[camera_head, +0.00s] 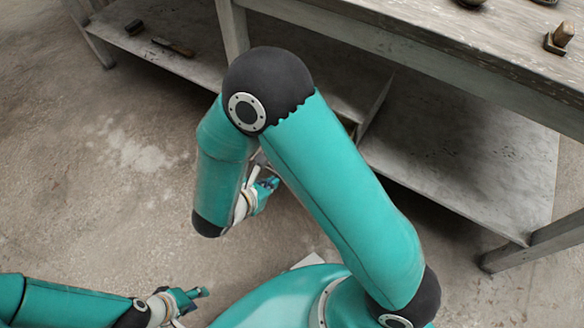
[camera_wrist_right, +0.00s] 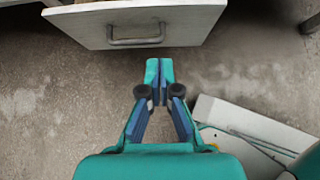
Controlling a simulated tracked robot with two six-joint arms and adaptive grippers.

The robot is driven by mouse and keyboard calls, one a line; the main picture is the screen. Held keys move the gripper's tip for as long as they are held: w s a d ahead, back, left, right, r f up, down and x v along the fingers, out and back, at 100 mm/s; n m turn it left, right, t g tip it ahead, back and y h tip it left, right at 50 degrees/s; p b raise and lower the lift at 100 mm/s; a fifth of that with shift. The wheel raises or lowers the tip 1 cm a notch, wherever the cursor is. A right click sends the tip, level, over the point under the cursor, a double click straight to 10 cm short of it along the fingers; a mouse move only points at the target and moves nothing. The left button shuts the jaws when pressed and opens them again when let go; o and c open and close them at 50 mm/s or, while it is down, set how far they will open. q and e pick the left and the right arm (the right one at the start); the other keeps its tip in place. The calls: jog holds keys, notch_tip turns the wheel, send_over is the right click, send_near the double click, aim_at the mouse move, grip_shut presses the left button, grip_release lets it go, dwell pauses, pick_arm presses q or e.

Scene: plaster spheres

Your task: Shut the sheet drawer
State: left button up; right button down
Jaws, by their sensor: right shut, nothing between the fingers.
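The sheet drawer (camera_wrist_right: 185,30) shows at the top of the right wrist view as a pale grey, worn front with a metal bar handle (camera_wrist_right: 136,36). How far it stands out cannot be told. In the head view I cannot make it out; my right arm covers part of the bench there. My right gripper (camera_wrist_right: 158,66) is shut and empty, its tips below the drawer front in the picture and apart from the handle. It also shows small beside my right forearm in the head view (camera_head: 270,183). My left gripper (camera_head: 195,294) is low at the left; its finger gap is unclear.
A worn grey workbench (camera_head: 440,50) fills the upper right, with a lower shelf (camera_head: 470,150) and legs. Tools lie on the shelf at the upper left, including a brush (camera_head: 173,47). A small wooden-handled tool (camera_head: 560,38) stands on top. The floor at the left is clear.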

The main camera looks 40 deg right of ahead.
pick_arm(q)
jog(key=shift+f+b, duration=1.35)
jog(key=shift+f, duration=0.2)
pick_arm(e)
jog(key=shift+w+d+r+x, duration=0.1)
jog(key=shift+d+r+x, duration=0.25)
jog(key=shift+x, duration=1.5)
jog(key=shift+w+d+r+x, duration=0.1)
jog(key=shift+d+r+x, duration=0.15)
jog(key=shift+x, duration=1.55)
jog(key=shift+w+d+r+x, duration=0.1)
jog(key=shift+d+r+x, duration=0.25)
jog(key=shift+x, duration=1.5)
